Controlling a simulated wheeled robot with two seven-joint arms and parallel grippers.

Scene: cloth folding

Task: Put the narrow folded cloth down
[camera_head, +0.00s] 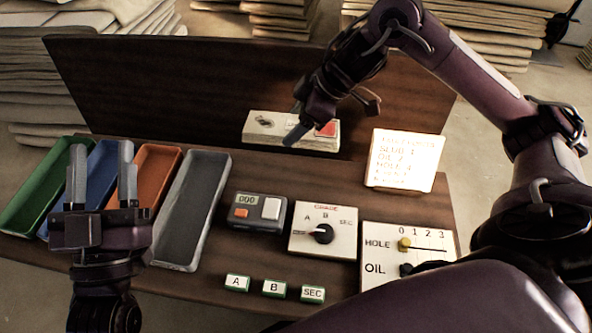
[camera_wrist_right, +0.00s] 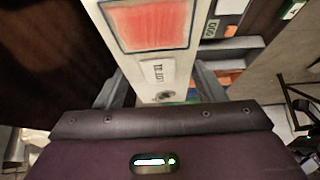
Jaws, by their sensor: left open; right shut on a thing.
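A narrow pale slab (camera_head: 262,127) with a red patch lies along the back of the table, by the upright board. It fits the narrow folded cloth, though its surface looks flat and stiff. My right gripper (camera_head: 332,118) comes down over its right part. In the right wrist view the pale slab (camera_wrist_right: 182,64), with its red patch and a small label, runs between the fingers of my right gripper (camera_wrist_right: 160,85), which is shut on it. Whether its underside touches the table is hidden. My left gripper (camera_head: 102,178) is open and empty, above the trays at the left.
Green (camera_head: 40,190), blue (camera_head: 104,170), orange (camera_head: 150,178) and grey (camera_head: 188,215) trays stand at the left. A counter (camera_head: 256,210), grade dial (camera_head: 323,232), hole/oil panel (camera_head: 430,240) and lettered buttons (camera_head: 274,288) fill the middle and right. A note card (camera_head: 404,160) stands at the right.

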